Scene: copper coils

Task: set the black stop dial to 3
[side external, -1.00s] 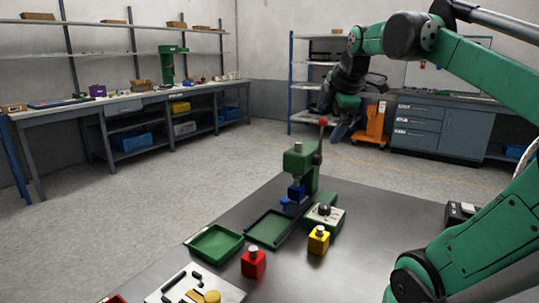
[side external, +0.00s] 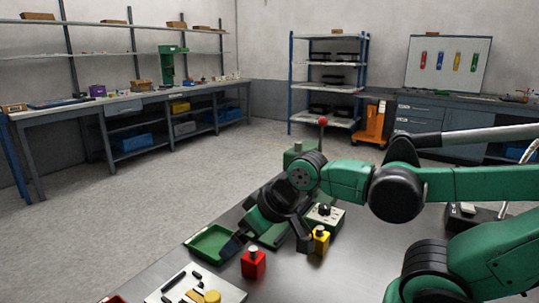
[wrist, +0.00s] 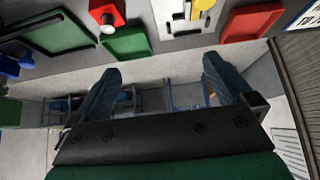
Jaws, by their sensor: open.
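The black stop dial (side external: 324,209) sits on top of a pale box with green sides on the dark table, in the side external view. My gripper (side external: 268,243) is low over the table, left of the dial box and apart from the dial. Its two fingers are spread and nothing shows between them. In the wrist view my gripper (wrist: 161,70) is also open and empty. I cannot make out the dial in the wrist view, and its number markings are too small to read.
A yellow block (side external: 320,240) stands just in front of the dial box. A red block (side external: 253,264) and a green tray (side external: 207,244) are near my fingers. A green press with a red-knobbed lever (side external: 323,122) is largely hidden behind my arm. A pale plate (side external: 180,291) lies at the front.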

